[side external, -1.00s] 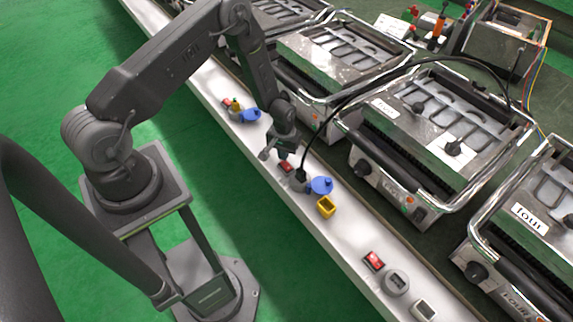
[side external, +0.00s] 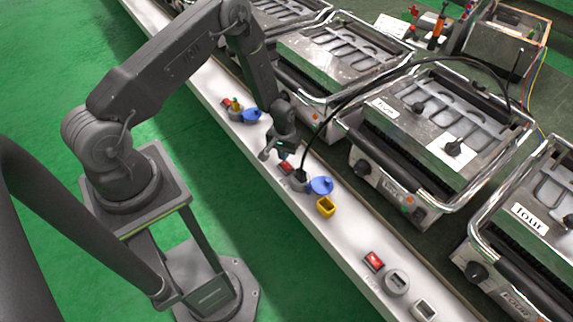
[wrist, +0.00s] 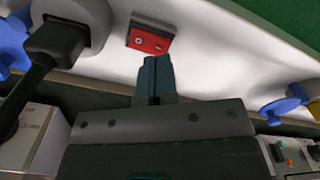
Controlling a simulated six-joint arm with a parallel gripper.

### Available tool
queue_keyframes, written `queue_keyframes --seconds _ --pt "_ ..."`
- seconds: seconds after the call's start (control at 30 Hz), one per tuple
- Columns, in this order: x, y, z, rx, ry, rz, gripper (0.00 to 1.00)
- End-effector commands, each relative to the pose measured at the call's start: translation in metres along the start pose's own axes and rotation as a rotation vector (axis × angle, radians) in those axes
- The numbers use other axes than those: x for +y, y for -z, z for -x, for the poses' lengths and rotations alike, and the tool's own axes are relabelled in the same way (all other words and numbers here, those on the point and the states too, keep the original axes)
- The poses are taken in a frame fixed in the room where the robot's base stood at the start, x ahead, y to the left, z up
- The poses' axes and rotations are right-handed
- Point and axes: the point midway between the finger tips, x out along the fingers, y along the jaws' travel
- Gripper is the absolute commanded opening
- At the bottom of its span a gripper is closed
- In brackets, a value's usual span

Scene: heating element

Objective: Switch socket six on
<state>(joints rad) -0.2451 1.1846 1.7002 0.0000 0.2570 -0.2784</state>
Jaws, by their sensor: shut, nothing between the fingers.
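A red rocker switch (side external: 286,167) sits on the white ledge beside a grey round socket (side external: 299,182) with a black plug and cable in it. In the wrist view the switch (wrist: 150,39) is in a dark frame, with the socket (wrist: 82,20) and plug (wrist: 55,42) to its left. My gripper (side external: 284,151) is shut and empty, just above the switch. In the wrist view its fingertips (wrist: 154,60) are close to the switch's near edge and seem apart from it. The socket's number is not legible, and I cannot tell the switch position.
The socket's blue lid (side external: 322,185) stands open beside a yellow socket (side external: 326,207). Another red switch (side external: 374,260) and grey socket (side external: 396,283) are nearer the camera. A further blue lid (side external: 252,115) lies up the ledge. Metal grills (side external: 430,140) line the right side; the black cable arches over one.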

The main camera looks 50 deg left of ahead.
Motion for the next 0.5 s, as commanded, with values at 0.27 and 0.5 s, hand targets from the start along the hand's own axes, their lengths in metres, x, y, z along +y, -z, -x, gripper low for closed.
queue_keyframes --seconds 0.27,0.5 --pt "0.0 0.0 -0.0044 0.0 0.0 0.0 0.0" --pt "0.0001 0.0002 -0.0076 0.0 0.0 0.0 0.0"
